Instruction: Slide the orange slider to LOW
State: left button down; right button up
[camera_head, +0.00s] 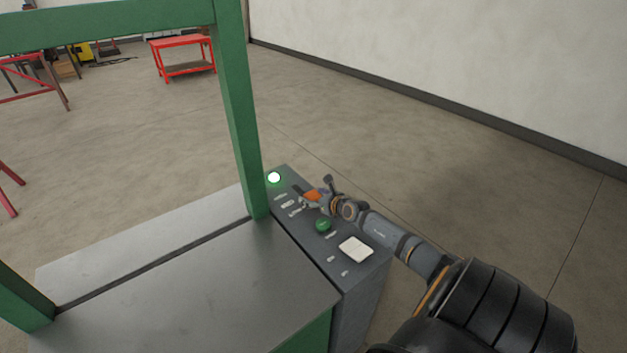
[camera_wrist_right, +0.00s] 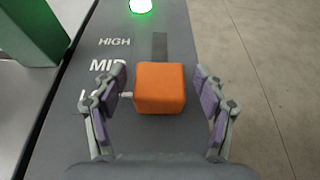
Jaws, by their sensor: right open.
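The orange slider (camera_wrist_right: 159,88) is a block on a dark slot (camera_wrist_right: 160,45) in the grey control panel (camera_head: 350,275). The slot shows beyond it, towards HIGH. White labels HIGH (camera_wrist_right: 115,42), MID (camera_wrist_right: 106,65) and a partly hidden one starting with L run along its left. A small light pointer (camera_wrist_right: 127,95) juts from the slider's left side, about level with the L label. My right gripper (camera_wrist_right: 160,74) is open, one finger on each side of the slider, with visible gaps. In the head view the slider (camera_head: 312,195) is partly covered by my right gripper (camera_head: 316,200). My left gripper is out of view.
A lit green lamp (camera_head: 274,177) sits at the panel's far end. A green button (camera_head: 323,225) and a white plate (camera_head: 356,249) lie nearer. A green frame post (camera_head: 238,110) rises left of the panel. Open floor lies to the right.

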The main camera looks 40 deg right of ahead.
aim_at(314, 195)
notch_tip(314, 195, up, 9)
jog(key=shift+r, duration=0.1)
dwell(0.7)
